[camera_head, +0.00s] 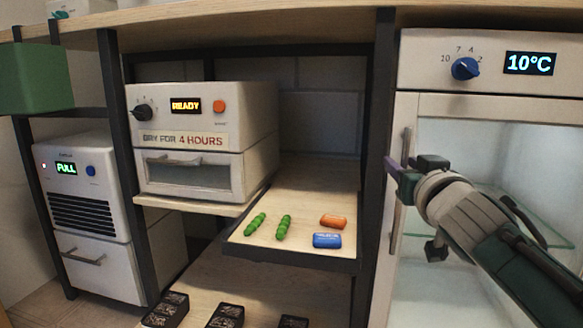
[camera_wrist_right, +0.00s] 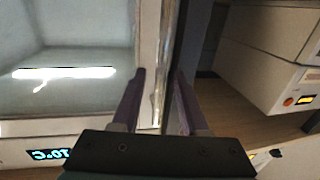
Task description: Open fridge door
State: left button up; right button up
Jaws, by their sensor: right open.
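The fridge (camera_head: 487,62) is at the right, with a blue dial and a display reading 10°C. Its glass door (camera_head: 440,135) looks shut, and a vertical metal handle (camera_head: 396,232) runs along its left side. My right gripper (camera_head: 402,168) is open at the upper part of the handle and hides some of it. In the right wrist view, which looks upside down, the right gripper (camera_wrist_right: 158,90) has its purple fingers on either side of the handle line at the door edge; contact cannot be told. My left gripper is out of view.
A dark rack post (camera_head: 376,110) stands just left of the fridge. A tray (camera_head: 290,258) holding two green pods, an orange block and a blue block juts out beside it. A white dryer (camera_head: 205,140) reads READY. Several black trays lie below.

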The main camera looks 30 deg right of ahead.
jog(key=shift+w, duration=0.15)
jog(key=shift+c, duration=0.3)
grip_shut()
dwell(1.1)
